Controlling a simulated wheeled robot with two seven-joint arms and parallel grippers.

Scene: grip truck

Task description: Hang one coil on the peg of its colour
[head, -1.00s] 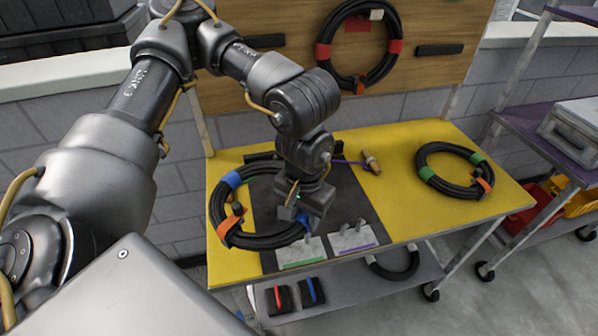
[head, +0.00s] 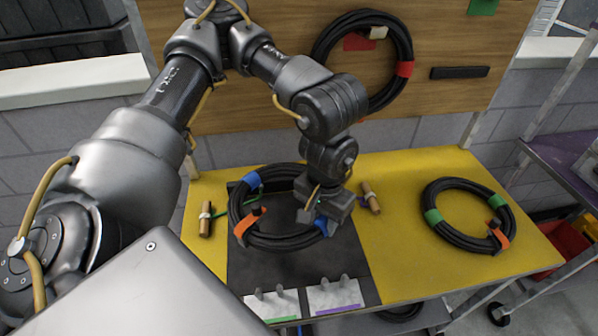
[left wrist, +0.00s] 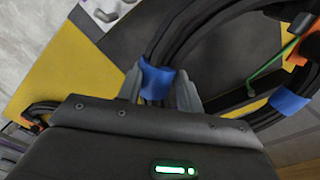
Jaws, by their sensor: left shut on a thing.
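A black coil with blue bands and an orange tag (head: 275,243) is over the dark mat at the table's left. My left gripper (head: 323,218) is shut on its right side at a blue band. The left wrist view shows this blue band (left wrist: 157,82) between the two fingers. I cannot tell how high the coil is above the mat. A coil with green bands (head: 458,236) lies on the right of the yellow table. A coil with red bands (head: 406,42) hangs on the wooden board over a red plate (head: 360,41). The blue peg is not visible. My right gripper is not in view.
A green plate (head: 483,5) is high on the board, near a black bar (head: 460,72). Wooden-handled tools (head: 205,220) lie either side of the held coil. A purple-shelved cart (head: 565,160) stands right.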

